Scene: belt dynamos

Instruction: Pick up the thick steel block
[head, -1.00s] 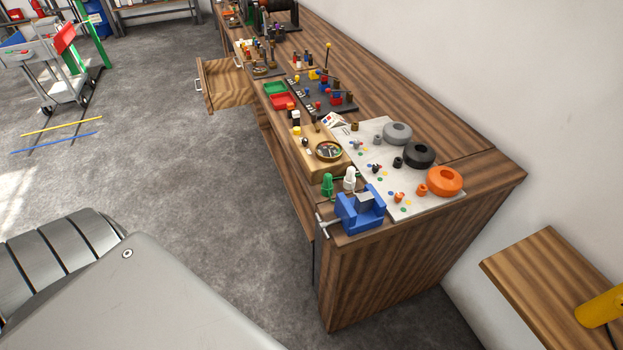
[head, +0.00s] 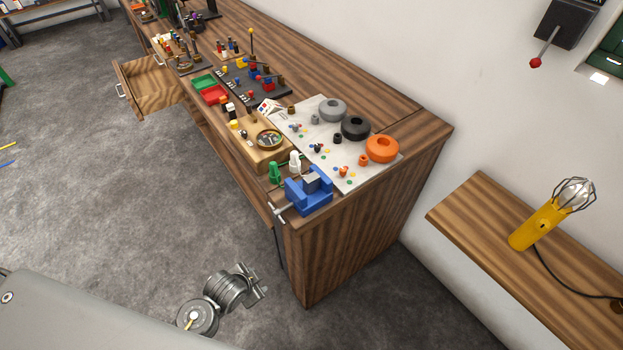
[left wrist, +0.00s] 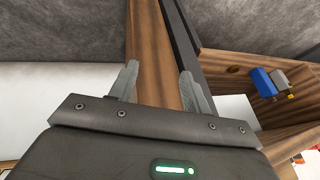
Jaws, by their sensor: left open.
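A grey steel block (head: 311,181) sits between the jaws of the blue vise (head: 309,201) at the near corner of the wooden workbench. In the left wrist view the blue vise (left wrist: 262,82) is at the right, with a small grey shape beside it that looks like the block (left wrist: 278,78). My left gripper (head: 254,281) is over the floor to the lower left of the vise, well apart from it. In the left wrist view its two fingers (left wrist: 158,72) are spread with nothing between them. My right gripper is not in view.
Green and white figures (head: 274,172) stand beside the vise. A white sheet (head: 345,180) bears orange, black and grey rings. A drawer (head: 150,88) stands open farther along the bench. A shelf (head: 490,215) with a yellow lamp (head: 537,226) is at right. The floor before the bench is clear.

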